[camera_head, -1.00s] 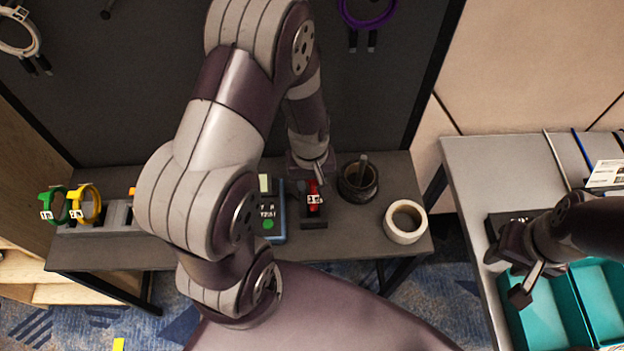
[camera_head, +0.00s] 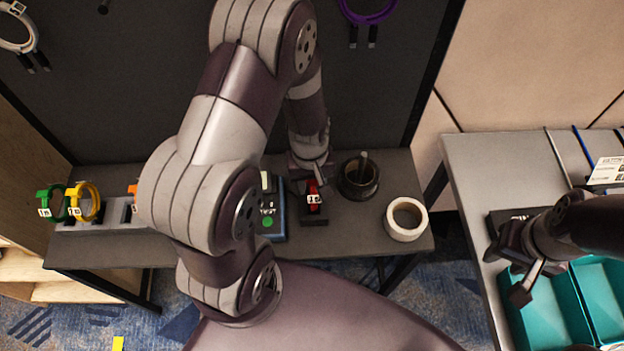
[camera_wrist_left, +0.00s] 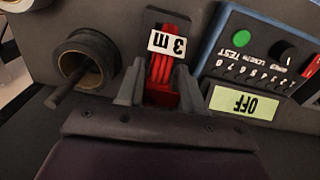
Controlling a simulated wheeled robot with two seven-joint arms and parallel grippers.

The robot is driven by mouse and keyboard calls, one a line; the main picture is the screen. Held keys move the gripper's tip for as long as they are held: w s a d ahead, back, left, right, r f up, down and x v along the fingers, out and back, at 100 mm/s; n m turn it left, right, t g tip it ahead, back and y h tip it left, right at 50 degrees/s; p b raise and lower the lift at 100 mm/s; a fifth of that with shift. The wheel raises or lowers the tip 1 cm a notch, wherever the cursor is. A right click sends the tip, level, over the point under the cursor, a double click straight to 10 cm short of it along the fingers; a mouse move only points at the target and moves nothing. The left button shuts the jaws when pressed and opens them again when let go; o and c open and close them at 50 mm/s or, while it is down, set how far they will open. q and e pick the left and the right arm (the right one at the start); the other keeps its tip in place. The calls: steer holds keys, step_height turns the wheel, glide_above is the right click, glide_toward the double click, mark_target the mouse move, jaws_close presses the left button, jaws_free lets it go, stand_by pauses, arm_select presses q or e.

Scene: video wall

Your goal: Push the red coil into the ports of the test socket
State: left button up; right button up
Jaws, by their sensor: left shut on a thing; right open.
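The red coil (camera_head: 314,189) carries a white tag that reads "3 m" in the left wrist view (camera_wrist_left: 163,70). My left gripper (camera_head: 313,178) is shut on the coil, and its two fingers flank it in the left wrist view (camera_wrist_left: 159,88). The test socket, a small dark block (camera_head: 315,219), is directly below the coil; its end also shows beyond the coil in the wrist view (camera_wrist_left: 168,18). The coil's plugs are hidden, so I cannot tell whether they are in the ports. My right gripper (camera_head: 524,279) is open and empty above the teal bins.
The blue tester (camera_wrist_left: 258,62), its screen reading "OFF", stands beside the socket. A dark pot (camera_head: 359,181) and a white tape roll (camera_head: 404,220) stand right of it. Green (camera_head: 52,203) and yellow (camera_head: 84,201) coils sit in a grey rack (camera_head: 88,226). Teal bins (camera_head: 548,314) lie far right.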

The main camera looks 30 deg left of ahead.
arm_select(q)
steer(key=o, duration=1.2)
step_height(320, 180, up, 13)
steer(key=shift+s+a+f+p, duration=0.1)
steer(key=shift+a+f+p, duration=0.05)
steer(key=shift+p, duration=0.3)
